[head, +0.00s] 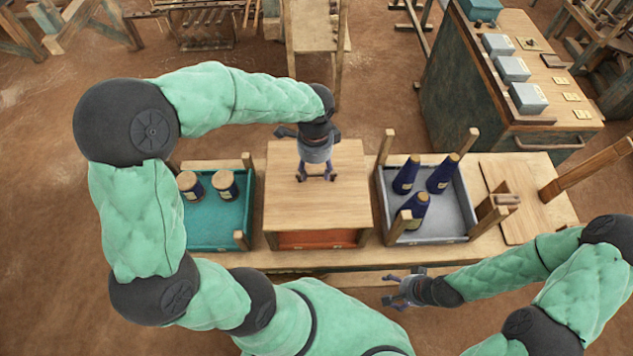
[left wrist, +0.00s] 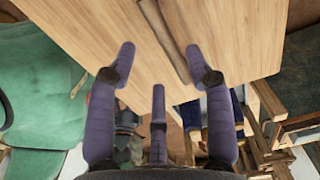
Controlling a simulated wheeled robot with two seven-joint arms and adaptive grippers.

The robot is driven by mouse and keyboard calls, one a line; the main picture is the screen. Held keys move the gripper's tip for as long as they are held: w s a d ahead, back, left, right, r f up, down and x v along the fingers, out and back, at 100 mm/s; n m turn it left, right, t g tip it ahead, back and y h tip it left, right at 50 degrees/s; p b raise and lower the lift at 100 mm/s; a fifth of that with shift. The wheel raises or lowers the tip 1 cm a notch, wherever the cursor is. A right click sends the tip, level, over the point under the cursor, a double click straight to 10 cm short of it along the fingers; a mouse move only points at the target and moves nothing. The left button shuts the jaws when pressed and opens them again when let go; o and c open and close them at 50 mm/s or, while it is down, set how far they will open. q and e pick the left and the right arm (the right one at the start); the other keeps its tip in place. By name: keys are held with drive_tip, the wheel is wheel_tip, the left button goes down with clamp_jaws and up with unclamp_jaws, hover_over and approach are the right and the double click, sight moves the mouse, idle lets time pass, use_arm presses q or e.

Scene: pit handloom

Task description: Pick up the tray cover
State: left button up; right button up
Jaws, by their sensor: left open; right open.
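The tray cover (head: 285,215) is a pale wooden board lying flat over the middle tray (head: 318,239), whose orange-red front shows below it. My left gripper (head: 316,177) is over the cover's middle, fingers pointing down, open and empty. In the left wrist view, a raised wooden bar (left wrist: 163,38) crosses the cover (left wrist: 110,28) and runs toward the gap between the spread fingers (left wrist: 160,60). Whether the fingers touch the cover is unclear. My right gripper (head: 390,289) is open and empty, in front of the bench's near edge.
A teal tray (head: 216,242) with two labelled spools stands left of the cover. A grey tray (head: 445,228) with three dark blue cones stands right. Upright posts (head: 385,147) rise at tray corners. Another wooden board (head: 530,215) lies at the bench's right end.

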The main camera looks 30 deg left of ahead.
sight(317, 174)
use_arm(q)
drive_tip(key=f, duration=0.3)
drive_tip(key=f+b, duration=0.1)
drive_tip(key=f, duration=0.1)
drive_tip(key=shift+w+a+f, duration=0.1)
drive_tip(key=shift+w, duration=0.3)
clamp_jaws()
